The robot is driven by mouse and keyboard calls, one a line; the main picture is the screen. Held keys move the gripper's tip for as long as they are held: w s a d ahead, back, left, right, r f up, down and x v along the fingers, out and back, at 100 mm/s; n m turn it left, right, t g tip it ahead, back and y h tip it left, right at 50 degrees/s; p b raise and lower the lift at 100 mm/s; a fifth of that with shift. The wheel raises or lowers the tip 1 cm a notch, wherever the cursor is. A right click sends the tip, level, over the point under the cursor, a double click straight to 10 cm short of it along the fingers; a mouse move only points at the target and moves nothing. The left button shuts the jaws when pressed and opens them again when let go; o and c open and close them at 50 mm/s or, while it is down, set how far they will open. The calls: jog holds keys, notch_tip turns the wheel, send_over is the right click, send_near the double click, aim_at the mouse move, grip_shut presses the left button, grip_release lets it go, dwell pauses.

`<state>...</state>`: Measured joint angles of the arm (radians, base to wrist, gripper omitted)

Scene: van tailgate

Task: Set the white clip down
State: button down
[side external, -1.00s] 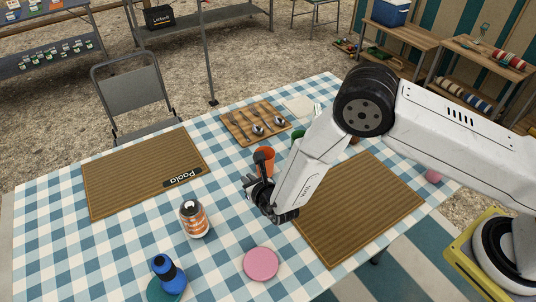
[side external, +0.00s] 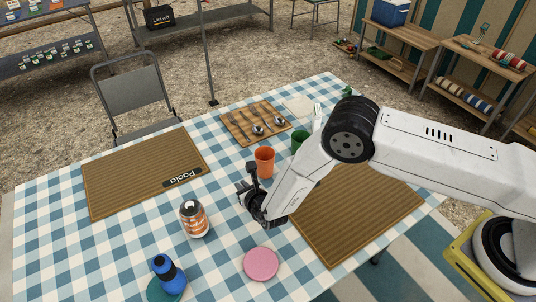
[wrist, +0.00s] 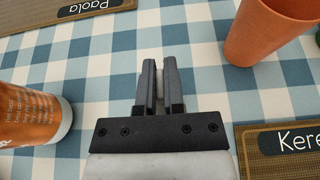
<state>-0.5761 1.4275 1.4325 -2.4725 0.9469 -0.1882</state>
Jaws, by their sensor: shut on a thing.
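My gripper (wrist: 160,88) points down at the checkered tablecloth (wrist: 100,75) in the wrist view. Its dark fingers are shut on the white clip (wrist: 159,80), of which only a small pale part shows between them. In the side view my gripper (side external: 248,196) is over the middle of the table, between the orange cup and the orange-labelled jar. The clip cannot be made out there. The wrist view does not clearly show whether the clip touches the cloth.
The orange cup (side external: 264,160) stands behind my gripper and the jar (side external: 195,218) stands at its left. A blue bottle (side external: 168,273) and pink disc (side external: 261,264) are nearer the front. Woven mats (side external: 130,175) lie at both sides. Checkered cloth beneath the fingers is clear.

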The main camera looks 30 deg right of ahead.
jog(key=shift+f, duration=0.55)
jog(key=shift+f, duration=0.1)
jog(key=c, duration=0.7)
grip_release()
jog(key=shift+c, duration=0.2)
jog(key=shift+s, duration=0.1)
jog(key=v, duration=1.2)
jog(key=shift+d, duration=0.1)
